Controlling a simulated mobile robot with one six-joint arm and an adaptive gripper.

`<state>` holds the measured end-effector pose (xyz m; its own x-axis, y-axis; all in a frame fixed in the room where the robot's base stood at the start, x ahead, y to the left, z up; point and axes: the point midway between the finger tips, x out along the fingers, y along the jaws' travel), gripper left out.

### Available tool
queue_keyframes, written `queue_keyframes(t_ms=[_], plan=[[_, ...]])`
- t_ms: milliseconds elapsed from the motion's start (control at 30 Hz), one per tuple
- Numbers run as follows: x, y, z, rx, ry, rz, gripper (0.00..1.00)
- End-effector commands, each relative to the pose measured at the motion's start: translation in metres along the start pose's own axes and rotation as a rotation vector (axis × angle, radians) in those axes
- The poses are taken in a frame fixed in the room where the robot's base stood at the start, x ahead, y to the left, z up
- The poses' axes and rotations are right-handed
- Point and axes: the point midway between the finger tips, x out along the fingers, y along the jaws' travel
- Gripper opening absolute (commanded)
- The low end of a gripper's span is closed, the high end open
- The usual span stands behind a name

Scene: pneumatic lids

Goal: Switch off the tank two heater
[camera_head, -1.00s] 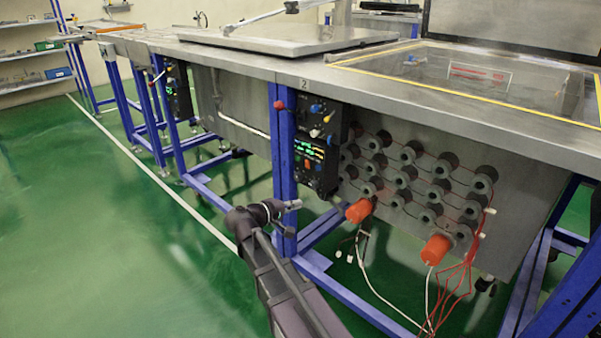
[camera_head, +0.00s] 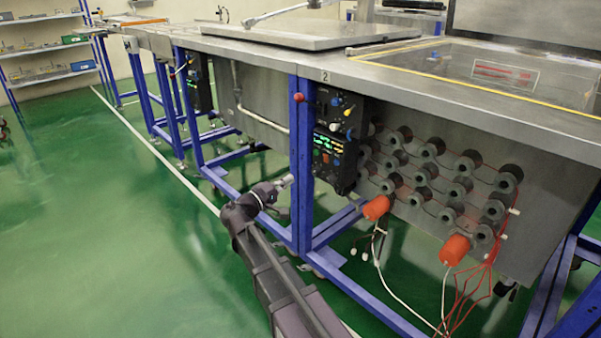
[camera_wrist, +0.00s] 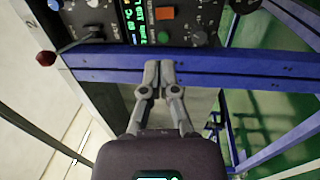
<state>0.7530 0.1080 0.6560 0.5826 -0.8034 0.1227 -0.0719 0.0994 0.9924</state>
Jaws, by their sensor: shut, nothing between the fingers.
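The tank two control panel (camera_head: 336,140) is a black box under the table edge marked 2, with knobs on its upper part and lit green readouts lower down. In the wrist view, its face (camera_wrist: 120,20) fills the top, with green digits (camera_wrist: 137,22), an orange-red button (camera_wrist: 164,13) and a dark knob (camera_wrist: 199,38). Which control is the heater switch I cannot tell. My gripper (camera_wrist: 159,67) is shut and empty, its tips over the blue frame bar, apart from the panel controls. In the head view my gripper (camera_head: 286,181) is left of the blue post, lower than the panel.
A blue post (camera_head: 301,170) stands just left of the panel, with a red ball knob (camera_head: 299,97) at its top. Right of the panel are rows of grey cylinders and orange caps (camera_head: 376,207) with hanging wires. Green floor (camera_head: 110,240) is clear at left.

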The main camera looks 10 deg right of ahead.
Motion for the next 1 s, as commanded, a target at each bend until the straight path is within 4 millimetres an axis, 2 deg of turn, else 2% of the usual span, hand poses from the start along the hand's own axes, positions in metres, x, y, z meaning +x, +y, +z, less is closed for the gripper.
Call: queue_keyframes(t_ms=[267,800,1000], plan=[[0.024,0.001,0.000,0.000,-0.002,-0.001,0.00],[0.102,0.001,-0.001,0.000,0.000,-0.001,0.00],[0.124,0.000,-0.002,0.000,0.001,-0.001,0.00]])
